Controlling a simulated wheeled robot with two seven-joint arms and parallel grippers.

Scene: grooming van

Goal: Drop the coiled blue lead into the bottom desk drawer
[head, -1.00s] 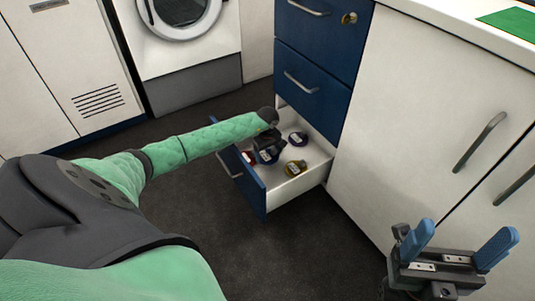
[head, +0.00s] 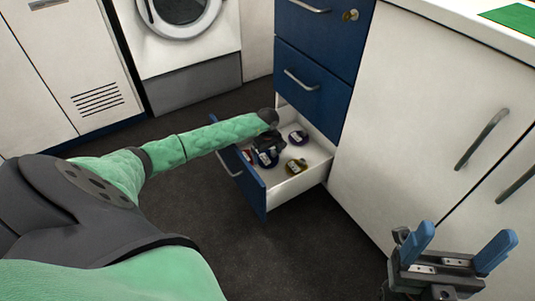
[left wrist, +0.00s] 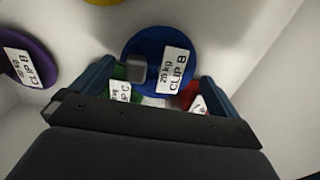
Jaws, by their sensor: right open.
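The blue lead, a round labelled disc shape, shows in the left wrist view (left wrist: 158,42) beyond and between my left fingertips, apart from both. It shows in the head view (head: 263,159) inside the open bottom drawer (head: 291,190), partly hidden by my left gripper. My left gripper (left wrist: 158,72) is open, reaching down into the drawer; its fingers are mostly hidden in the head view. My right gripper (head: 459,244) is open and empty in front of the white cabinet at lower right.
The drawer also holds a purple piece (head: 298,137), a yellow piece (head: 296,166), a green piece (left wrist: 120,92) and a red piece (left wrist: 194,97). Two shut blue drawers (head: 312,85) stand above. Dark floor (head: 265,255) is clear in front.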

